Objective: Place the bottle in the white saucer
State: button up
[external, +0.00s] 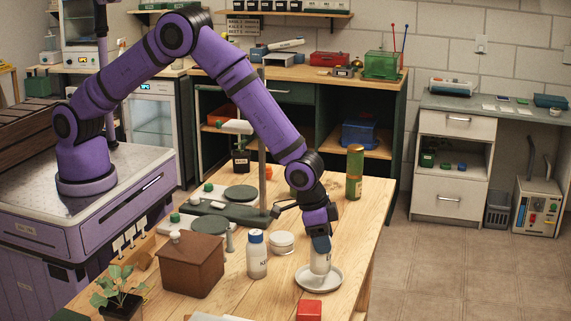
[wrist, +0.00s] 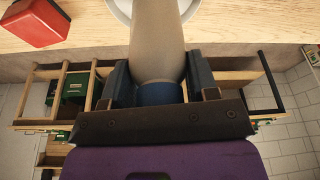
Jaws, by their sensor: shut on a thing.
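My gripper (external: 321,244) points down and is shut on a white bottle (external: 320,264). In the wrist view the bottle (wrist: 157,45) sits between the two fingers (wrist: 160,85), with its blue cap (wrist: 158,93) close to the palm. The bottle looks upright in the external view. Its base is over the middle of the white saucer (external: 336,284); I cannot tell whether it touches. The saucer's rim (wrist: 118,8) shows at the top of the wrist view, partly hidden by the bottle.
A second white bottle with a blue cap (external: 257,257) stands left of the saucer, near a round white container (external: 281,242). A red block (external: 309,310) lies just in front of the saucer.

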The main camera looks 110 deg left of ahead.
jog(key=shift+f, duration=1.4)
jog(key=shift+f, duration=0.15)
jog(key=o, duration=1)
